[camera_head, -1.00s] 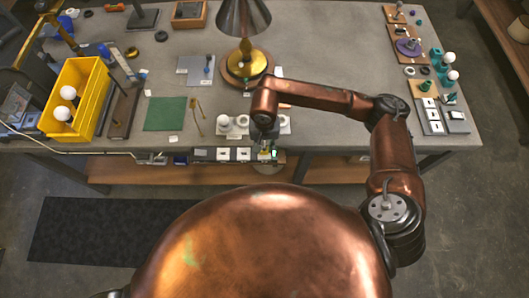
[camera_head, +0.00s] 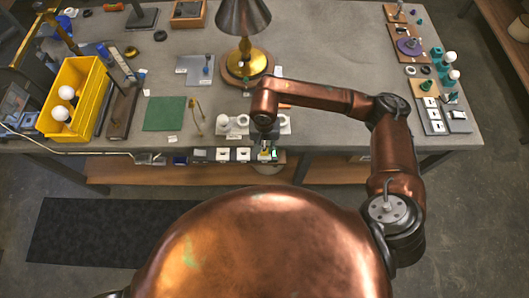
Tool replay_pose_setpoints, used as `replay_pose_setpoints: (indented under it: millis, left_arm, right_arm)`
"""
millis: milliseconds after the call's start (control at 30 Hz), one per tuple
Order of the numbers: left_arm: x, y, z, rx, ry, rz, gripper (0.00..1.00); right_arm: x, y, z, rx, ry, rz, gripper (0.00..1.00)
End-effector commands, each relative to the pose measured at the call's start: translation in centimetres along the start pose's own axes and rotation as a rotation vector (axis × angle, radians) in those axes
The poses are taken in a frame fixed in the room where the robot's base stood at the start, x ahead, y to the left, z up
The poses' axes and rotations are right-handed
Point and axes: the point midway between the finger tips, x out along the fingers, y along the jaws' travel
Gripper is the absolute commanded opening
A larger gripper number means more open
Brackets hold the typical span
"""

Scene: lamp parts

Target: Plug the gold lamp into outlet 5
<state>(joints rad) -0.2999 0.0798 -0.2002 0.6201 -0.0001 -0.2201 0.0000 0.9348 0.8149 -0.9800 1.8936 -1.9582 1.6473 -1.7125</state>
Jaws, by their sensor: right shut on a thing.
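The gold lamp (camera_head: 243,62) stands upright at the back middle of the table, with a dark cone shade and a brass body on a round wooden base. A power strip (camera_head: 223,155) with white sockets runs along the table's front edge. My right gripper (camera_head: 264,152) points down at the right end of the strip, shut on a small yellowish piece that looks like the plug. My wrist and fingers mostly hide it, and I cannot tell whether it is in a socket. Outlet numbers are too small to read. My left gripper is not in view.
White bulb holders (camera_head: 230,122) stand just behind the strip, near my right wrist. A yellow bin (camera_head: 84,90) with white bulbs is at the left. A green mat (camera_head: 165,113) lies left of centre. More parts and switches (camera_head: 433,115) line the right edge.

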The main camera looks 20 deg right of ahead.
Motion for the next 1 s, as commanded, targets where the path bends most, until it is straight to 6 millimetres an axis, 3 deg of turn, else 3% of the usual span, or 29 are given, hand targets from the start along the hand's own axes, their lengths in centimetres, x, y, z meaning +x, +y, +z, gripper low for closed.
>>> replay_pose_setpoints:
  millis: [1000]
  left_arm:
    - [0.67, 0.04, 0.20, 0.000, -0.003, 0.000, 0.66]
  right_arm:
    - [0.46, 0.06, 0.13, -0.001, -0.003, 0.002, 0.00]
